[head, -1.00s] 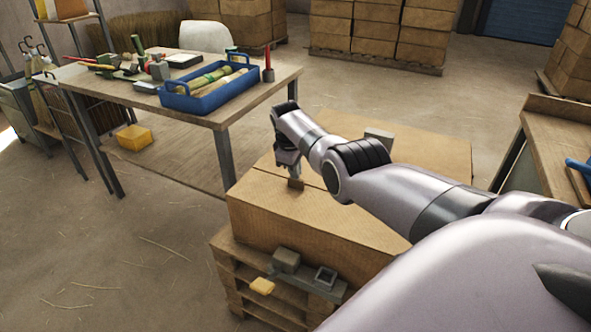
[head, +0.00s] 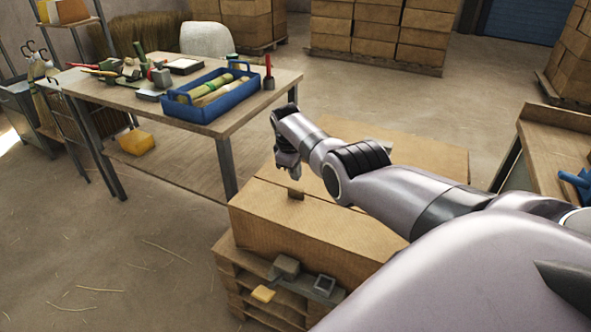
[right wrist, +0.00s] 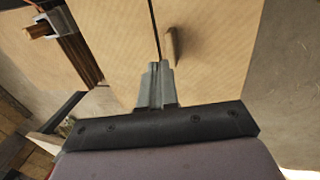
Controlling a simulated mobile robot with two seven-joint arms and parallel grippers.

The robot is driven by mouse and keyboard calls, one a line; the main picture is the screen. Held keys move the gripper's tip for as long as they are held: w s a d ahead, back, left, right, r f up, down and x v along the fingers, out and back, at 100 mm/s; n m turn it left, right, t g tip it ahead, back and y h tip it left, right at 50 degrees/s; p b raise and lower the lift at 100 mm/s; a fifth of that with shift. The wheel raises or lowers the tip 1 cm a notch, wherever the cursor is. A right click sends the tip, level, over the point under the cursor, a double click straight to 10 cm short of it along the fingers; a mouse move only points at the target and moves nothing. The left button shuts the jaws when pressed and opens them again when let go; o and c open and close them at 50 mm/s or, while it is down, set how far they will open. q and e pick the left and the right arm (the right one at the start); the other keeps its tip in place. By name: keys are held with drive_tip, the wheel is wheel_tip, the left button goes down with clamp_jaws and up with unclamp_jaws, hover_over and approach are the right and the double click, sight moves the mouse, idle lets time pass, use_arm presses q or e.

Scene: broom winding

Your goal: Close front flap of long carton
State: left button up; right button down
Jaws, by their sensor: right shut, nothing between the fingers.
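The long carton (head: 310,235) is a brown box on a wooden pallet. Its front top flap (head: 335,222) appears to lie flat, with a dark seam between it and the panel behind. A small brown tab (head: 296,194) stands up near the seam; it also shows in the right wrist view (right wrist: 171,45). My right gripper (head: 291,174) is over the carton top near the tab, with its fingers (right wrist: 158,68) shut and empty beside the seam. The tab is apart from the fingers. My right arm hides part of the carton's right side. My left gripper is out of view.
A workbench (head: 140,105) with a blue tray (head: 205,110) stands to the left. Another bench (head: 555,140) stands right. Open floor lies front left.

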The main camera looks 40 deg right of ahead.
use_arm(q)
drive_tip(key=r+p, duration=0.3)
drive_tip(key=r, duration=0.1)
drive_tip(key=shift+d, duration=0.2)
use_arm(e)
drive_tip(key=w+d+v, duration=0.1)
drive_tip(key=d+v, duration=0.1)
drive_tip(key=v, duration=0.8)
drive_tip(key=shift+r, duration=0.55)
drive_tip(key=shift+s+d+f, duration=0.1)
